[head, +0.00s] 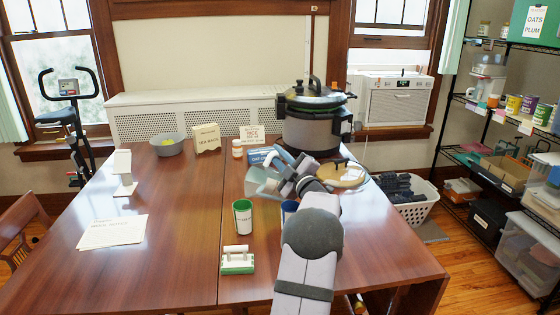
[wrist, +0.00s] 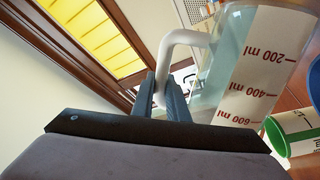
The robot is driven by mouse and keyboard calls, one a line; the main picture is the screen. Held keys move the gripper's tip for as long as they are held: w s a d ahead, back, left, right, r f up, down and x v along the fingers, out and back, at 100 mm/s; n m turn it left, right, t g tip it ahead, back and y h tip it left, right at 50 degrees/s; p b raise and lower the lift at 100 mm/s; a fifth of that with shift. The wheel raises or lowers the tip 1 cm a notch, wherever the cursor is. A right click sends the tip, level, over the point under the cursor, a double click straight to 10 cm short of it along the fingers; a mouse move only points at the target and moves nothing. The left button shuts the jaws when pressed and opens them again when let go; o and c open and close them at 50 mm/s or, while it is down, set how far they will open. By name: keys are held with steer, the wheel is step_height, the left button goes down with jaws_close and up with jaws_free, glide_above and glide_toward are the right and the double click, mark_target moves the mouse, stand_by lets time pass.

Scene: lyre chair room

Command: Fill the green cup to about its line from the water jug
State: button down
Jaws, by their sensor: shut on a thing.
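The green cup (head: 242,219) stands upright on the table, with a white label on its side. It also shows at the right edge of the wrist view (wrist: 277,136), where its inside is green. The clear water jug (head: 261,182) is above the table, behind and slightly right of the cup, and looks tilted to the left. In the wrist view the jug (wrist: 213,85) shows a white scale marked 200, 400 and 600 ml. My gripper (wrist: 165,88) is shut on its pale handle. I cannot make out the water level or any stream. The cup's inside is hidden in the head view.
A blue cup (head: 289,208) stands right of the green cup, partly hidden by my arm. A green-and-white block with a handle (head: 237,261) lies in front. A large pot (head: 312,130), a blue box (head: 262,157) and a round wooden board (head: 343,174) are behind.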

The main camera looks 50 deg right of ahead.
steer(key=shift+w+a+r+n+b, duration=0.1)
steer(key=shift+a+r+n+b, duration=0.3)
steer(key=shift+r+n+b, duration=0.1)
steer(key=shift+w+a+r+n+t+b, duration=0.15)
steer(key=shift+a+r+n+t+b, duration=0.4)
steer(key=shift+b, duration=0.55)
stand_by(0.7)
steer(key=shift+f+g+y, duration=0.2)
steer(key=shift+g+y, duration=0.05)
steer(key=shift+y, duration=0.05)
stand_by(0.3)
steer(key=shift+d+f, duration=0.1)
steer(key=shift+d, duration=0.05)
stand_by(1.0)
stand_by(1.0)
